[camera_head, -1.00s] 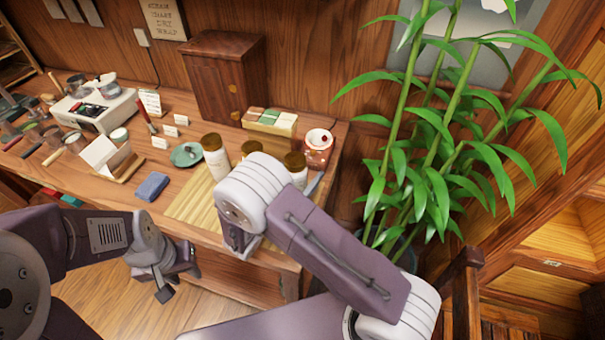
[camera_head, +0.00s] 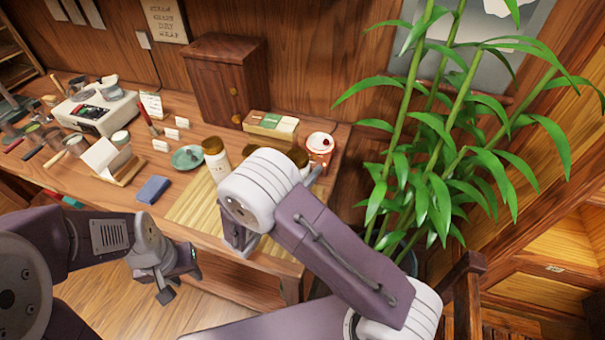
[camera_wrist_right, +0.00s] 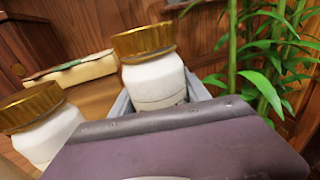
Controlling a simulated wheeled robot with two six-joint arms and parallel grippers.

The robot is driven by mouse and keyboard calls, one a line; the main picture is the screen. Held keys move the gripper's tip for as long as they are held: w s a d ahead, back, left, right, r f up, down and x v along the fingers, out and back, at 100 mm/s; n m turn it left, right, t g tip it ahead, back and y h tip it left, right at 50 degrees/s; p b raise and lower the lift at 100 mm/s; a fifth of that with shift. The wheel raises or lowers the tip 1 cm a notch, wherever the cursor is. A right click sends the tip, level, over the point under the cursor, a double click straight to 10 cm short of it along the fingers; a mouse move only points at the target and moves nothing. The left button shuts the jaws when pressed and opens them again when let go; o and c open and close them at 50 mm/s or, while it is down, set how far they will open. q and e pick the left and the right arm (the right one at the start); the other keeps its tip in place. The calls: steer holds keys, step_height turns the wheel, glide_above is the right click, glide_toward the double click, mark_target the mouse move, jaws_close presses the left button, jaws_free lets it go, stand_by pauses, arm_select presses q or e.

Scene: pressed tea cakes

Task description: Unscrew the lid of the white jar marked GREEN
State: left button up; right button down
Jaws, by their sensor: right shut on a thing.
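Several white jars with ribbed gold-brown lids stand at the right part of the table. In the right wrist view a white jar (camera_wrist_right: 155,80) with its gold lid (camera_wrist_right: 143,41) on stands between the grey fingers of my right gripper (camera_wrist_right: 158,98), which is shut on its body. I cannot read any marking on it. Another white jar (camera_wrist_right: 46,133) stands to its left. In the head view one jar (camera_head: 216,160) shows clearly; my right arm largely hides the others, with a lid (camera_head: 297,155) showing behind it. My left gripper (camera_head: 180,284) hangs open and empty before the table's front edge.
A bamboo mat (camera_head: 190,208) lies in front of the jars. A wooden cabinet (camera_head: 224,80), a box of packets (camera_head: 272,124) and a decorated pot (camera_head: 320,146) stand behind. A blue cloth (camera_head: 152,189) lies left. A tall plant (camera_head: 430,150) stands right of the table.

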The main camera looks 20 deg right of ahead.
steer(key=s+d+r+p, duration=0.4)
steer(key=s+d+r, duration=0.3)
steer(key=s+r, duration=0.1)
steer(key=shift+s+d+r+p, duration=0.15)
steer(key=shift+s+r+p, duration=0.2)
steer(key=shift+s, duration=0.25)
steer(key=shift+f, duration=0.1)
steer(key=c, duration=1.3)
jaws_free()
jaws_close()
